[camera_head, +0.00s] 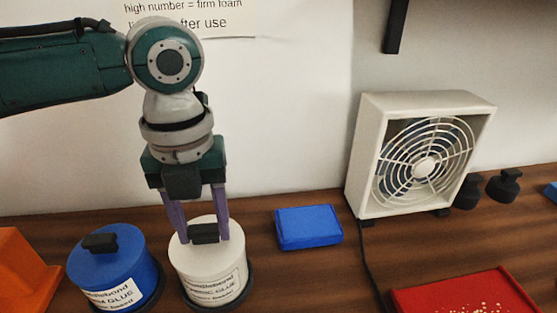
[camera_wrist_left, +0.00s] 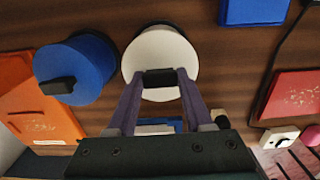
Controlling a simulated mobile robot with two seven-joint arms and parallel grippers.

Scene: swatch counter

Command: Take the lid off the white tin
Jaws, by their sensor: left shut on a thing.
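The white tin (camera_head: 213,277) stands on the brown counter, with a printed label on its front. Its white lid (camera_head: 184,248) has a dark block-shaped knob (camera_head: 205,233). The lid appears to sit on the tin, with no clear gap showing. My left gripper (camera_head: 203,238) comes from above, its two purple fingers shut on the knob. In the left wrist view the white lid (camera_wrist_left: 160,48) shows from above, with the knob (camera_wrist_left: 160,78) between the fingertips. The tin's body is mostly hidden there. My right gripper is not in view.
A blue tin (camera_head: 112,270) with a dark knob stands close on the left, beside an orange object (camera_head: 22,272). A blue block (camera_head: 308,227) lies to the right. A white fan (camera_head: 420,155) stands behind, and a red tray (camera_head: 465,293) lies front right.

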